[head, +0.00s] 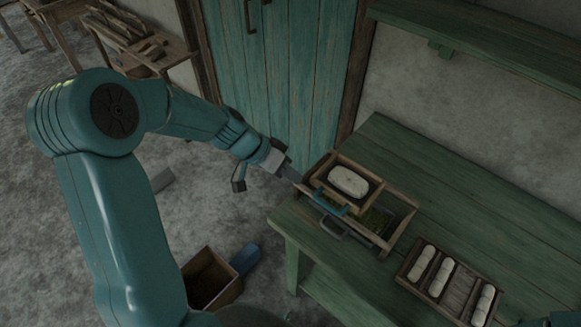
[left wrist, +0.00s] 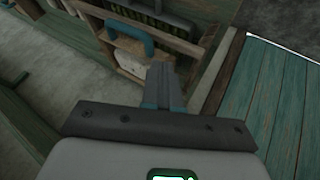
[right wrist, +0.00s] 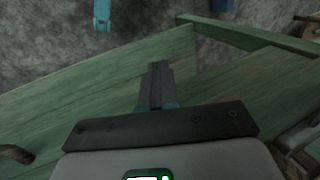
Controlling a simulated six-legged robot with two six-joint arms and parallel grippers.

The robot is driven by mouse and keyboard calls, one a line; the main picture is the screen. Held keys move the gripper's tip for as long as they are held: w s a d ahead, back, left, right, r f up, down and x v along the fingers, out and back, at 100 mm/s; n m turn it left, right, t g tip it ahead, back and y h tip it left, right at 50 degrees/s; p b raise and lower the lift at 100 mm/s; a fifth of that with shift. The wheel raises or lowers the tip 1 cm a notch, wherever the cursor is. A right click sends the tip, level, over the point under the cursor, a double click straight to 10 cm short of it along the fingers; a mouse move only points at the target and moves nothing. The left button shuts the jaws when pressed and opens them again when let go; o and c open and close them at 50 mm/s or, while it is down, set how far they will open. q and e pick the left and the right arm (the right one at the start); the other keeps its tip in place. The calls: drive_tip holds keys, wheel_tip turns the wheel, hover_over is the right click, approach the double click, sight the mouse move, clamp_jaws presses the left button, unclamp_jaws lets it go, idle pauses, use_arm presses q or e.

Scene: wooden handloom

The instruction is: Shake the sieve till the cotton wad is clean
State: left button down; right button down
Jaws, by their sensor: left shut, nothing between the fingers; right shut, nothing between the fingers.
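The sieve (head: 319,177) is a small wooden frame with a blue handle (head: 328,204). A pale oblong cotton wad (head: 347,181) lies in it. The sieve sits over the left part of a larger wooden frame (head: 402,236) on the green bench; greenish bits show inside the larger frame. My left gripper (head: 292,175) is shut and empty close to the sieve's left corner; I cannot tell if it touches. In the left wrist view its fingers (left wrist: 163,84) are beside the blue handle (left wrist: 130,36). My right gripper (right wrist: 157,84) is shut and empty above green boards.
A grey handle (head: 333,228) sticks out at the larger frame's front. A divided wooden tray (head: 462,292) with several pale rolls lies to the right on the green bench (head: 490,225). An open box (head: 211,280) stands on the floor. The bench behind the frames is clear.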

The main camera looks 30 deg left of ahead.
use_arm(q)
drive_tip(key=x, duration=0.6)
drive_tip(key=shift+w+a, duration=0.1)
drive_tip(key=shift+w, duration=0.05)
drive_tip(key=d+b, duration=0.1)
drive_tip(key=d, duration=0.1)
drive_tip(key=d+b, duration=0.2)
drive_tip(key=s+d+b, duration=0.1)
drive_tip(key=d+b, duration=0.1)
drive_tip(key=shift+d, duration=0.15)
drive_tip(key=shift+r, duration=0.1)
